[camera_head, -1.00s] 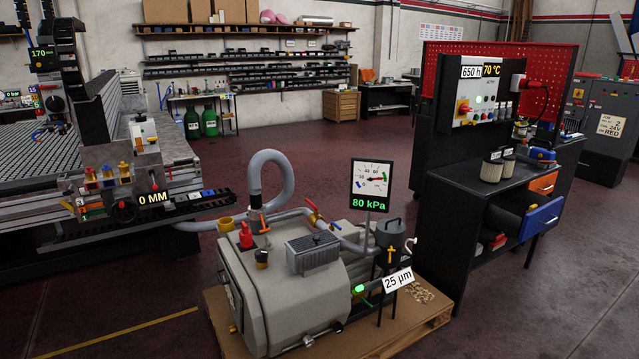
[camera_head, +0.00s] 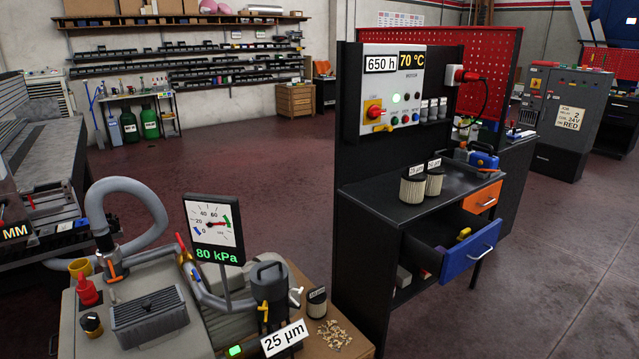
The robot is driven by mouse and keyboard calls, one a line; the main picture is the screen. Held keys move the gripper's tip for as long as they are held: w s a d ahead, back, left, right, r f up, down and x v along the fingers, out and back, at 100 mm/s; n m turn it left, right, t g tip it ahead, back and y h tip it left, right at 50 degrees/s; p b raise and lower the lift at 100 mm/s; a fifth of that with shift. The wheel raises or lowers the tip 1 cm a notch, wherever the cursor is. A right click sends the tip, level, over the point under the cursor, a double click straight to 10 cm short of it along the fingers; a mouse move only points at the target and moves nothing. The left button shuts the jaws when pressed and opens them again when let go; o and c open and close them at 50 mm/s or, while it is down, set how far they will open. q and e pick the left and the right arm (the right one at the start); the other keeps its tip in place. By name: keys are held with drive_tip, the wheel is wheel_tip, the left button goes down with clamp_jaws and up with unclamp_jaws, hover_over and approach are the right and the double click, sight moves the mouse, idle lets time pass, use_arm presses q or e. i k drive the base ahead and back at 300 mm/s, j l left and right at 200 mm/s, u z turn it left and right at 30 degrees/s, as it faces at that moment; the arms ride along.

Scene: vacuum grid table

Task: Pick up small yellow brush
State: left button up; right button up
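A small yellow object (camera_head: 464,235) lies in the open blue-fronted drawer (camera_head: 473,250) of the black workbench (camera_head: 365,195). It may be the yellow brush, but it is too small to tell. The drawer's side wall and front hide part of its inside. Neither of my grippers shows in the head view.
The pump (camera_head: 150,315) on its pallet stands at the front left, with a gauge (camera_head: 212,222) and loose pellets (camera_head: 334,333). Two filters (camera_head: 413,186) and a blue device (camera_head: 483,158) stand on the bench. An orange drawer (camera_head: 482,198) is shut. The floor (camera_head: 560,270) at right is clear.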

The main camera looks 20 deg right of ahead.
sight(465, 234)
drive_tip(key=i+l, duration=0.15)
drive_tip(key=l, duration=0.25)
drive_tip(key=i+l, duration=0.1)
drive_tip(key=l, duration=0.35)
drive_tip(key=i+l, duration=0.15)
drive_tip(key=l, duration=0.25)
drive_tip(key=i+l, duration=0.1)
drive_tip(key=l, duration=0.3)
drive_tip(key=i+l, duration=0.15)
drive_tip(key=l, duration=0.3)
drive_tip(key=i+l, duration=0.1)
drive_tip(key=l, duration=0.3)
drive_tip(key=z, duration=0.05)
